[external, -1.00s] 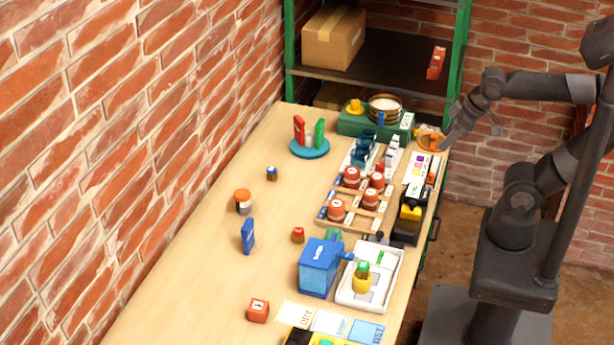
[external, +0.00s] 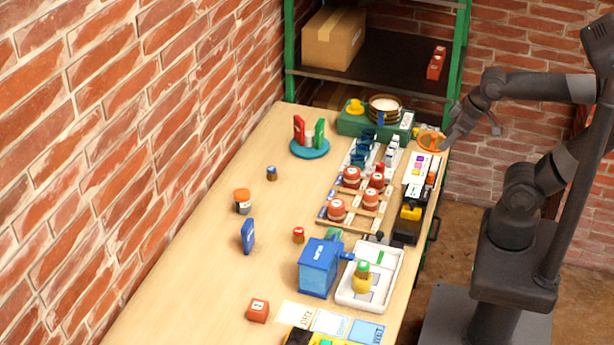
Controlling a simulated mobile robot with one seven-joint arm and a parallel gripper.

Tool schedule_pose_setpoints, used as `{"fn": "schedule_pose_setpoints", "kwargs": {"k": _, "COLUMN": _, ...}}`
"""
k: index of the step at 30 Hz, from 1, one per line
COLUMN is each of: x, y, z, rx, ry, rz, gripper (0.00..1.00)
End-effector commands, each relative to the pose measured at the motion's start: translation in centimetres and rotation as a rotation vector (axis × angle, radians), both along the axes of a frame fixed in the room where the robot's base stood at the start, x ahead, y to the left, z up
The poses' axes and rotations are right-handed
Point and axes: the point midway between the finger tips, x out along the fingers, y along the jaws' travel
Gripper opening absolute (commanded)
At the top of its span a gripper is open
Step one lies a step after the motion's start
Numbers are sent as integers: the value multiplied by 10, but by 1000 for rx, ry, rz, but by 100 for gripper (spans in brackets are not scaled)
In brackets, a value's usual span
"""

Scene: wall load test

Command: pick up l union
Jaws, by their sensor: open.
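I cannot single out the l union with certainty at this size. An orange round dish (external: 431,142) with a small orange piece in it lies at the far right corner of the table; the piece's shape is too small to tell. My gripper (external: 458,130) is open and points down beside this dish, at its right, close to the table edge. Nothing shows between its fingers. Whether a fingertip overhangs the dish or stays beside it is hard to tell.
Left of the dish stands a green box (external: 352,124) with a sieve (external: 385,106). Nearer are a wooden rack (external: 350,221) with red-topped jars, a blue box (external: 319,268) and a white tray (external: 396,273). The table's left side (external: 215,265) is mostly clear. A brick wall borders it.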

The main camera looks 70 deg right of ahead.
Motion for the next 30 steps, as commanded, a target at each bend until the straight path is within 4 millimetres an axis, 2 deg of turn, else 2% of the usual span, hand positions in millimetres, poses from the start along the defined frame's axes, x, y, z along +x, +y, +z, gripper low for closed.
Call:
{"fn": "schedule_pose_setpoints", "kwargs": {"k": 13, "x": 0, "y": 0, "z": 0, "rx": 0, "ry": 0, "rz": 0, "gripper": 60}}
{"fn": "schedule_pose_setpoints", "kwargs": {"k": 17, "x": 7, "y": 2, "z": 1, "rx": 0, "ry": 5, "rz": 8, "gripper": 60}}
{"fn": "schedule_pose_setpoints", "kwargs": {"k": 20, "x": 24, "y": 6, "z": 2, "rx": 0, "ry": 17, "rz": 24, "gripper": 60}}
{"fn": "schedule_pose_setpoints", "kwargs": {"k": 23, "x": 50, "y": 14, "z": 3, "rx": -2, "ry": 33, "rz": 49, "gripper": 60}}
{"fn": "schedule_pose_setpoints", "kwargs": {"k": 30, "x": 120, "y": 39, "z": -7, "rx": -6, "ry": 70, "rz": 111, "gripper": 60}}
